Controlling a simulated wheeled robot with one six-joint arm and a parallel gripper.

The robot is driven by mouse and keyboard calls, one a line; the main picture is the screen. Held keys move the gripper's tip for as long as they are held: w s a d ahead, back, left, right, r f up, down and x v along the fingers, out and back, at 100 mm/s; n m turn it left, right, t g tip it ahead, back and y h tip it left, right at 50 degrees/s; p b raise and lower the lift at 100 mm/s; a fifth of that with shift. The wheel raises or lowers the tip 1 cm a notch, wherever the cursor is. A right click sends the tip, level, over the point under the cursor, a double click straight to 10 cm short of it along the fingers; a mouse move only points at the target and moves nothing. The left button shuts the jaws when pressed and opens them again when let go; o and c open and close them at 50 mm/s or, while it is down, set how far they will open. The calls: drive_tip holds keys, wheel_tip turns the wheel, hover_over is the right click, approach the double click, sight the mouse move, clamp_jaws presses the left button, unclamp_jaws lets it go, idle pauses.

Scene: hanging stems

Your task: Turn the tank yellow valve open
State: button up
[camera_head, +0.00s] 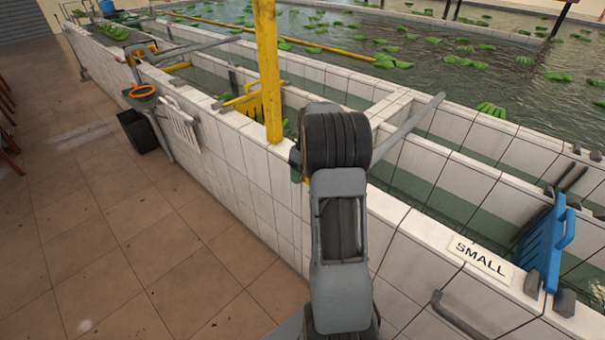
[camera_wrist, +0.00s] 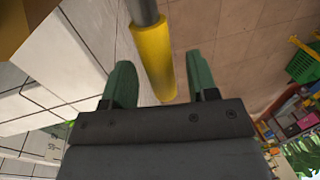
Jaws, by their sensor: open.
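A yellow cylindrical grip on a grey rod, likely the yellow valve's handle (camera_wrist: 153,62), runs down from the top of the wrist view. My gripper (camera_wrist: 159,68) has two green fingers, spread open. The yellow grip's lower end shows in the gap between them, nearer the left finger, with space on both sides. I cannot tell how deep it lies between the fingers. In the head view my own arm hides most of the gripper and the handle. The white-tiled tank (camera_head: 235,150) is beside my arm. The valve's body is not clear in either view.
A yellow post (camera_head: 268,70) rises from the tank wall just left of my arm. A blue rack (camera_head: 546,240) and a "SMALL" sign (camera_head: 480,259) are on the right. The tiled floor (camera_head: 130,240) on the left is open.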

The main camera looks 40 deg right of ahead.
clamp_jaws()
idle(0.4)
